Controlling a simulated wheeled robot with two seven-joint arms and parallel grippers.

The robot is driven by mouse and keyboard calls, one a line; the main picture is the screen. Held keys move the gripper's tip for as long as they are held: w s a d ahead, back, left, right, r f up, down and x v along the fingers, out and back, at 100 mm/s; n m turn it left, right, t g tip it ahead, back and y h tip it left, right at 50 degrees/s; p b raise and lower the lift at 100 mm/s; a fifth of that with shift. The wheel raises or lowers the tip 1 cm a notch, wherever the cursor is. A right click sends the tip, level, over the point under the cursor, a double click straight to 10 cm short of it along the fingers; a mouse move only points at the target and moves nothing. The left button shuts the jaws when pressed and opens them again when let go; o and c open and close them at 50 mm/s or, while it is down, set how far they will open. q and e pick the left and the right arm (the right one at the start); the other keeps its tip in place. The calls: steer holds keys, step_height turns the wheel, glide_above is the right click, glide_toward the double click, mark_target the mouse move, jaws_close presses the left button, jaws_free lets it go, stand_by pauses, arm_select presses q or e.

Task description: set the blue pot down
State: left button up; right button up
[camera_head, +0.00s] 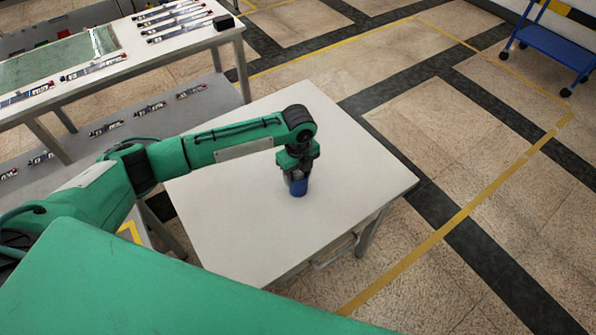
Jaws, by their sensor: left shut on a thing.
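The blue pot (298,188) is upright over the middle of the light grey table (250,235). Its base appears to be at or just above the tabletop; I cannot tell whether it touches. My left gripper (297,172) points down from above and is shut on the pot, covering its upper part. My left arm reaches in from the left across the table. My right gripper is not in view.
The tabletop around the pot is clear. A longer workbench (150,58) with several slim parts stands at the back left, with a lower shelf (190,108). A blue cart (552,45) is at the far right. Open tiled floor with yellow lines lies right of the table.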

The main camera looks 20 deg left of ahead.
arm_select(q)
steer(key=o, duration=1)
steer(key=shift+f, duration=0.1)
steer(key=shift+c, duration=0.2)
step_height(320, 180, up, 11)
steer(key=shift+f+b, duration=0.1)
steer(key=shift+b, duration=0.55)
steer(key=shift+r, duration=0.7)
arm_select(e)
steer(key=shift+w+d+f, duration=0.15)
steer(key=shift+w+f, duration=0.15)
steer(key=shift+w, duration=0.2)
